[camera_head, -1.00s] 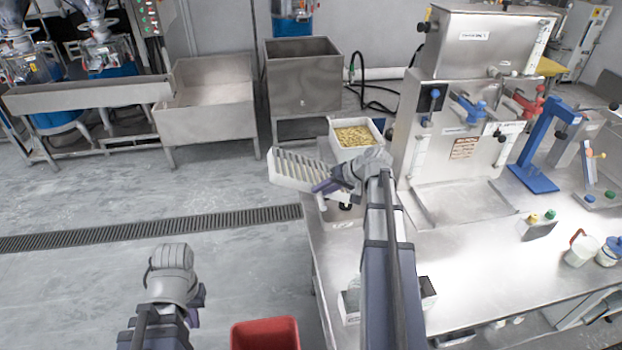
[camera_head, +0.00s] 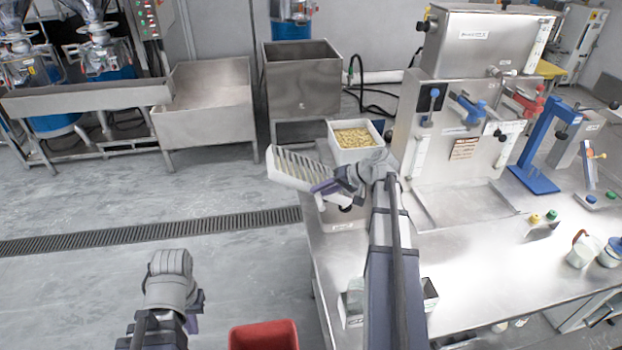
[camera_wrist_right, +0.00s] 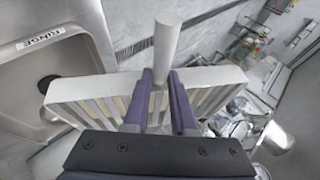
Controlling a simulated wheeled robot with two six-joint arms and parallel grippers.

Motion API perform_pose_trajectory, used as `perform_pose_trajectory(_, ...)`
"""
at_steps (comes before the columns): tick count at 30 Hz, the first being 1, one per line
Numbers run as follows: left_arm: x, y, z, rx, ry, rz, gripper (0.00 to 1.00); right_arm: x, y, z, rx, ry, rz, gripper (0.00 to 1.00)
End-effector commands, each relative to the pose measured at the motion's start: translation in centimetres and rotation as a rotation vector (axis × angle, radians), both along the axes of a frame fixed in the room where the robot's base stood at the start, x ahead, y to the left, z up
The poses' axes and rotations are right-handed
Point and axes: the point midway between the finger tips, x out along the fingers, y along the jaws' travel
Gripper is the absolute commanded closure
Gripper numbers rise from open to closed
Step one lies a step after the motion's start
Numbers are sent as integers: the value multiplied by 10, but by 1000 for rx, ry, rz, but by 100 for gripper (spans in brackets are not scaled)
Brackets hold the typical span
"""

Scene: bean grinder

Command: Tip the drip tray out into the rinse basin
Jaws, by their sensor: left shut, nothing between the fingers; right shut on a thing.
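The drip tray (camera_head: 292,170), pale and slatted, is held past the left edge of the steel bench, its slatted face visible and looking slightly tilted. My right gripper (camera_head: 326,186) is shut on it; in the right wrist view its purple fingers (camera_wrist_right: 160,100) clamp the upright round handle (camera_wrist_right: 167,42) of the tray. A steel basin (camera_wrist_right: 25,78) marked RINSE, with a dark drain hole, shows left of the tray there. I cannot tell for sure which head-view tub it is. My left gripper (camera_head: 195,318) is low at left, empty and shut, mostly hidden by its wrist.
A wide steel sink (camera_head: 208,100) and a taller steel tub (camera_head: 303,80) stand behind. A white bin of beans (camera_head: 356,153) sits on the bench (camera_head: 480,260) near the tray. A red bin (camera_head: 264,336) is at the bottom. The floor at left is open.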

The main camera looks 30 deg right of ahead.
Motion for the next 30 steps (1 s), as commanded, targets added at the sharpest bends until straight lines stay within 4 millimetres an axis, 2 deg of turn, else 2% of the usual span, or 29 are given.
perform_pose_trajectory(15,0,0,10,0,0,0,100,-2,-6,10,0,-1,1,100)
perform_pose_trajectory(30,0,0,9,0,0,0,100,-2,-6,9,0,-2,0,100)
